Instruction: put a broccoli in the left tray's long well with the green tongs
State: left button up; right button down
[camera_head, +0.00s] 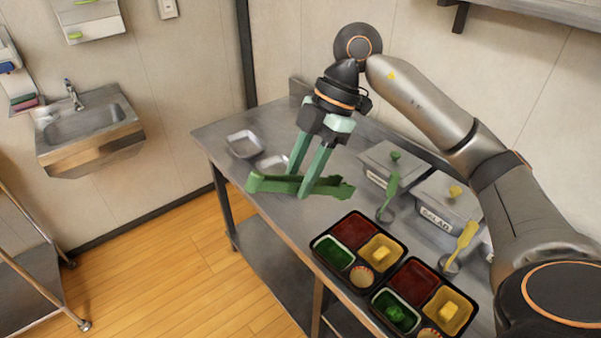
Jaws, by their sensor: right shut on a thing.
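My right gripper (304,192) is shut on the green tongs (335,187), which lie crosswise between its fingers above the left part of the steel table. No broccoli shows between the tongs' arms. The left tray (346,285) is black, below and right of the tongs. It has a dark red well, a green well (333,252) with no piece visible in it, a yellow well with a yellow piece, and a round cup. The right tray (410,259) beside it has a green piece, perhaps broccoli (395,313), in its green well. My left gripper is out of view.
Two metal dishes (244,144) stand at the table's far left. Lidded bins, one with a green knob (395,156), stand along the back. A green-handled utensil (388,190) and a yellow-handled one (465,238) stand in small holders between bins and trays.

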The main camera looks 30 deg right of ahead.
jog(key=shift+w, duration=0.1)
dwell(0.6)
notch_tip(320, 180, down, 18)
jog(key=b, duration=1.1)
jog(key=shift+r, duration=0.2)
dwell(0.4)
